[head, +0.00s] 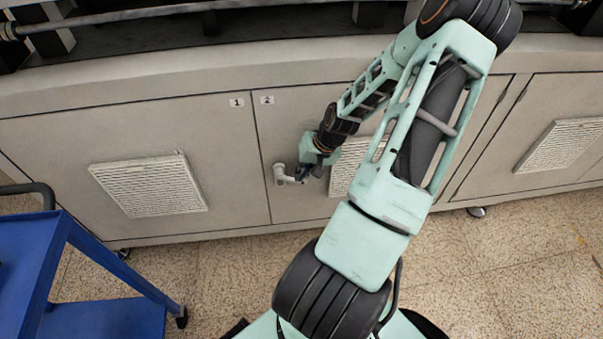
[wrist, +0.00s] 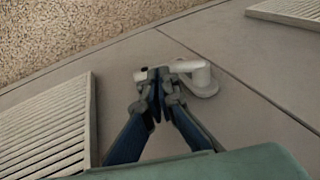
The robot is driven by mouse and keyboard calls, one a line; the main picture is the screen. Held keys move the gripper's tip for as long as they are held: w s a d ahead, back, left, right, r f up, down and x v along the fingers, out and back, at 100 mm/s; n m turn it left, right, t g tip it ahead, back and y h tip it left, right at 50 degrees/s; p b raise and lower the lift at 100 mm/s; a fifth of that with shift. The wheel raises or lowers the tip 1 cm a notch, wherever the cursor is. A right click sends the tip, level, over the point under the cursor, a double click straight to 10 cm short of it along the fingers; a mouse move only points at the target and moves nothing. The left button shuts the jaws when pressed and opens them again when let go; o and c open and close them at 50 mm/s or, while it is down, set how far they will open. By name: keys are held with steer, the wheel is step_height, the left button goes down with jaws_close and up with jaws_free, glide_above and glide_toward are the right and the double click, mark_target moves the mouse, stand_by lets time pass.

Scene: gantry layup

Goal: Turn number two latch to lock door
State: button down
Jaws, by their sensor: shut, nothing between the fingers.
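The number two latch (head: 281,176) is a light grey lever handle on the left edge of door two (head: 300,115), below the "2" label (head: 267,100). In the head view its lever points right, roughly level. In the wrist view the latch (wrist: 203,82) has its round base beside the door seam and its lever reaching left to the fingertips. My gripper (head: 302,174) is at the lever's free end; in the wrist view my gripper (wrist: 154,74) has its fingertips together, overlapping or touching the lever. Nothing shows between the fingers. My arm hides part of door two.
Door one (head: 190,130) with a vent grille (head: 150,185) is to the left. Another vent (head: 562,145) is on the far right door. A blue cart (head: 95,318) stands at lower left. The speckled floor (head: 220,265) in front of the cabinet is clear.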

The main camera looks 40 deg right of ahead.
steer(key=shift+f+y+p, duration=0.3)
steer(key=shift+y+p, duration=0.05)
steer(key=shift+y, duration=0.05)
steer(key=shift+s+d+f+t+y, duration=0.1)
steer(key=shift+f+t+y, duration=0.15)
steer(key=shift+t+y, duration=0.15)
steer(key=shift+f+t+y, duration=0.35)
steer(key=shift+t+y, duration=0.05)
steer(key=shift+y, duration=0.1)
step_height(320, 180, down, 2)
steer(key=shift+f+m+t+y+b, duration=0.15)
steer(key=shift+m+t+y+b, duration=0.25)
steer(key=shift+t+y+b, duration=0.6)
steer(key=shift+w+a+f+m+t+y+b, duration=0.15)
steer(key=shift+a+f+t+y+b, duration=0.3)
steer(key=shift+y+b, duration=0.55)
steer(key=shift+w+a+f+m+t+y+b, duration=0.1)
steer(key=shift+w+a+f+t+y+b, duration=0.35)
steer(key=shift+b, duration=0.95)
steer(key=shift+w+a+f+m+t+y+b, duration=0.1)
steer(key=shift+a+f+t+y+b, duration=0.1)
steer(key=shift+f+t+y+b, duration=0.8)
steer(key=shift+a+r+g, duration=0.1)
steer(key=shift+r+g, duration=0.15)
steer(key=shift+g, duration=0.15)
